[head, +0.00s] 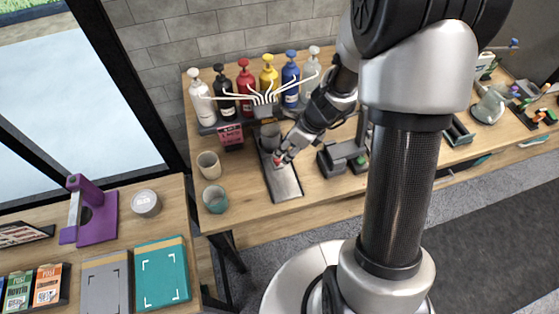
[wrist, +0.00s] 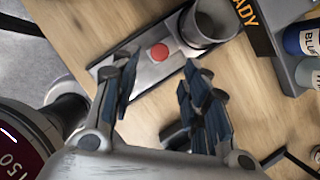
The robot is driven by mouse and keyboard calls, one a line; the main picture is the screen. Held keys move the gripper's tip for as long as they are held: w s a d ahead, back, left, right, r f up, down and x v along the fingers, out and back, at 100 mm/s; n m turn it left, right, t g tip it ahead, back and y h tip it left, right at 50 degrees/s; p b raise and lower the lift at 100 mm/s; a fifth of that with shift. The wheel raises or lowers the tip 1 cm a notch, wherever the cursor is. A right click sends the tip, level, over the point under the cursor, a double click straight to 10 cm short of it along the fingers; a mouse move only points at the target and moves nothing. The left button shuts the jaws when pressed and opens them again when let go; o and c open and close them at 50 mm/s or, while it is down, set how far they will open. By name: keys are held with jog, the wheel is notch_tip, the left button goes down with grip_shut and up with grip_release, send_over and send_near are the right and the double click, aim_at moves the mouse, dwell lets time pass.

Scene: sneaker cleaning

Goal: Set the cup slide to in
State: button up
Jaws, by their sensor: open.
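The cup slide is a long grey metal track (head: 285,185) on the wooden table, below the dispenser nozzles. A grey cup (head: 270,137) stands at its back end, under the nozzle block. In the wrist view the cup (wrist: 205,28) is at the upper right of the track (wrist: 150,73). A red round knob (wrist: 158,52) sits on the slide close to the cup. My gripper (wrist: 160,72) is open, with its fingertips to either side below the knob. In the head view my gripper (head: 283,158) is over the slide near the knob, partly hiding it. I cannot tell whether it touches.
Several coloured pump bottles (head: 245,80) stand behind the slide. A dark sign (head: 230,137) is left of it. A beige cup (head: 209,165) and a teal cup (head: 215,199) stand on the left. A grey device (head: 343,156) is close on the right.

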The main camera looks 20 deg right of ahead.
aim_at(280, 159)
jog(key=b+x, duration=0.3)
jog(key=x, duration=0.4)
jog(key=shift+f, duration=0.1)
jog(key=shift+c, duration=0.4)
grip_shut()
